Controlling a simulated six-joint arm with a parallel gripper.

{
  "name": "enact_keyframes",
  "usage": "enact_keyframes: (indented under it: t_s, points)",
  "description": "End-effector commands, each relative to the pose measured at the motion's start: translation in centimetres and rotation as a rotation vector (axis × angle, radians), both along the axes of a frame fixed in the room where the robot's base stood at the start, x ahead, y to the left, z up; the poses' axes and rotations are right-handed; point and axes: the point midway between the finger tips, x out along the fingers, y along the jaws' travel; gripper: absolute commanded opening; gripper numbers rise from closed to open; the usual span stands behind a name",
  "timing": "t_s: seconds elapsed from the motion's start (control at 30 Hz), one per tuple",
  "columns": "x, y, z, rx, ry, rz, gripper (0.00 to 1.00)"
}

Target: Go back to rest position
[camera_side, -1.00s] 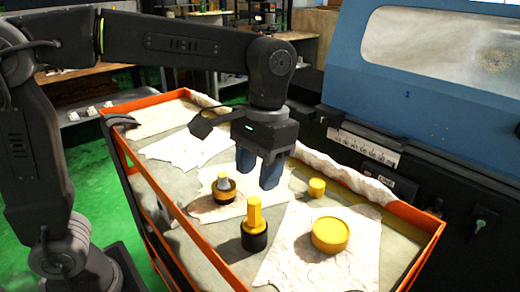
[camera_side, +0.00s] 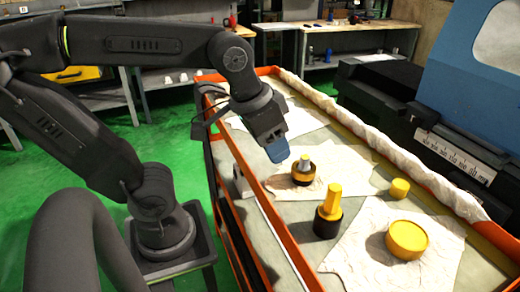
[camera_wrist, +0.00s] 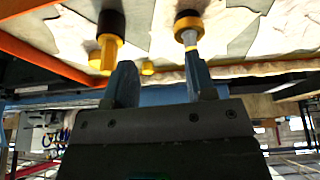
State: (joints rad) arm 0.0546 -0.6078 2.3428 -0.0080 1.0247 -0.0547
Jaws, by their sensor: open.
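A yellow post on a black base (camera_side: 329,210) stands nearer the camera. A round yellow disc (camera_side: 407,239) and a small yellow cylinder (camera_side: 399,188) lie farther right. The post also shows in the wrist view (camera_wrist: 108,52).
The cart's orange rim (camera_side: 262,198) runs below the gripper. A blue grinder housing (camera_side: 470,70) with a dark bed stands at the right. Benches stand at the back. Green floor (camera_side: 110,145) lies open to the left.

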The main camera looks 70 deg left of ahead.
Motion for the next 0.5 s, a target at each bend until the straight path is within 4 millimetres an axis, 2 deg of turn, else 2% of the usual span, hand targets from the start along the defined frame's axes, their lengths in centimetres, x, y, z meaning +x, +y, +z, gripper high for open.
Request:
enact_keyframes:
  t_s: [0.03,0.17,0.5]
  points:
    - [-0.8,0.5,-0.7,0.007,-0.039,0.006,0.51]
    - [-1.7,1.2,-2.0,0.023,-0.097,0.006,0.51]
    - [-1.8,1.4,-2.3,0.028,-0.112,0.004,0.51]
